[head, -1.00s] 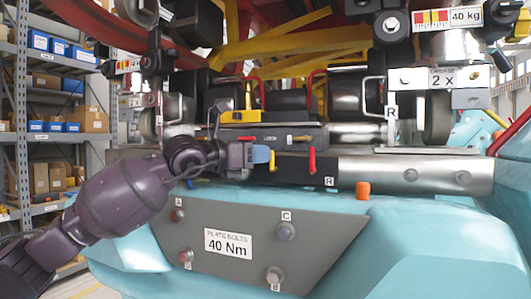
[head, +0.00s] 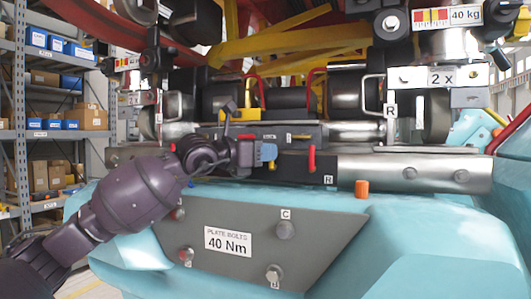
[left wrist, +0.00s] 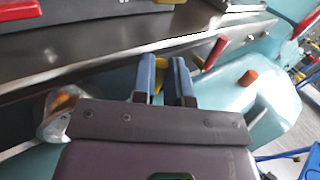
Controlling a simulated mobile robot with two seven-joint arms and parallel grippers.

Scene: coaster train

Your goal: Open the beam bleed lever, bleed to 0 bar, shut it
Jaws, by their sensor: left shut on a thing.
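My left gripper (head: 268,153) has blue fingertips at the front of the dark lever panel (head: 300,134) on the beam. It is shut on a small yellow lever (head: 271,165), which is mostly hidden by the fingers. In the left wrist view, the blue fingers (left wrist: 163,70) stand close together, with a bit of yellow (left wrist: 208,57) showing beyond them. A red lever (head: 312,158) hangs just right of the gripper, apart from it; it also shows in the left wrist view (left wrist: 215,52). No pressure reading is legible. My right gripper is not in view.
The steel beam (head: 410,171) runs right from the panel, with an orange cap (head: 362,188) below it. A grey bolt plate (head: 325,236) marked 40 Nm sits on the turquoise body under the arm. Shelving (head: 20,130) stands far left.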

